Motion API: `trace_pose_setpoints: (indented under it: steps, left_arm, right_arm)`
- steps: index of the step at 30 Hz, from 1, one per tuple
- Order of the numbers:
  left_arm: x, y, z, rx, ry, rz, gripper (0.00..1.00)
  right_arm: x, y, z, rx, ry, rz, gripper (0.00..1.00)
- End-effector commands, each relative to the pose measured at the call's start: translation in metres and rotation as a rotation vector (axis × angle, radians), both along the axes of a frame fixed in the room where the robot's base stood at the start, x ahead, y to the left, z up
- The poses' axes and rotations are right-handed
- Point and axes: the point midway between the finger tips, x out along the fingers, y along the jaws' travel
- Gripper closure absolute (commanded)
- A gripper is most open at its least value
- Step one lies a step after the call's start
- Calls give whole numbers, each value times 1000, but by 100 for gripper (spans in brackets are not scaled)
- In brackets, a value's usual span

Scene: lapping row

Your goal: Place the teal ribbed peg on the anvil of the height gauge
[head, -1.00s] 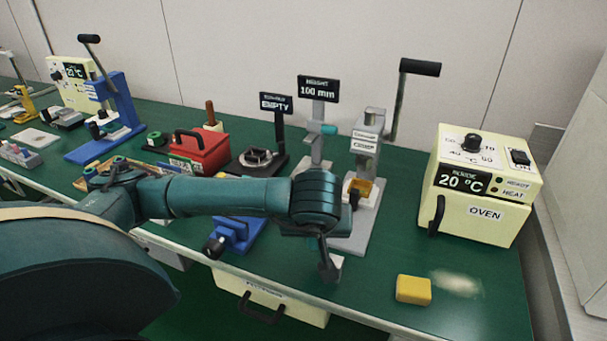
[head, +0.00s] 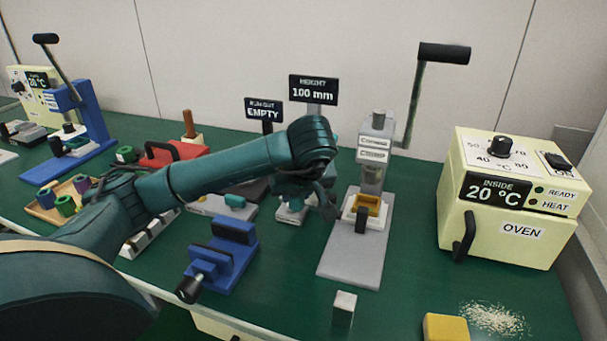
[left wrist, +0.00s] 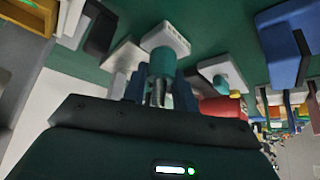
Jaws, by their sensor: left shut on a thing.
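My left gripper (head: 298,196) points down at the height gauge, its fingers mostly hidden by my wrist in the head view. In the left wrist view the gripper (left wrist: 160,88) is shut on the teal peg (left wrist: 162,62), which shows between the fingers. The light base of the height gauge (left wrist: 170,36) lies just beyond the peg. I cannot tell whether the peg touches the anvil. In the head view the height gauge's sign (head: 313,90) reads 100 mm, its base (head: 290,215) shows below my gripper, and the peg is hidden. My right gripper is not in view.
A grey lever press (head: 352,250) stands close right of my gripper, a blue vise (head: 222,255) to the front left. The cream oven (head: 515,200) is at right. A small metal block (head: 344,308) and a yellow block (head: 446,327) lie in front.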

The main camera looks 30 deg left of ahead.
Motion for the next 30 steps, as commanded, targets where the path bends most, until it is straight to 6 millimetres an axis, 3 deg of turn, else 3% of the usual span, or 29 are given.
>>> trace_pose_setpoints:
  steps: [3, 6, 13, 19, 30]
  left_arm:
    - [27, 12, 0, -3, -1, 4, 94]
    - [42, 18, 0, -3, -1, 1, 94]
    - [58, 26, 0, -1, -1, -1, 94]
    - [84, 37, 0, -2, -1, 1, 94]
    - [85, 38, -6, 1, -1, -2, 94]
  right_arm:
    - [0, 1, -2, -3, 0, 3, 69]
    - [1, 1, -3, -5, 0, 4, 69]
    - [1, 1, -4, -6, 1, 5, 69]
    - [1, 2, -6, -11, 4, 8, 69]
    - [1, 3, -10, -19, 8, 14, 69]
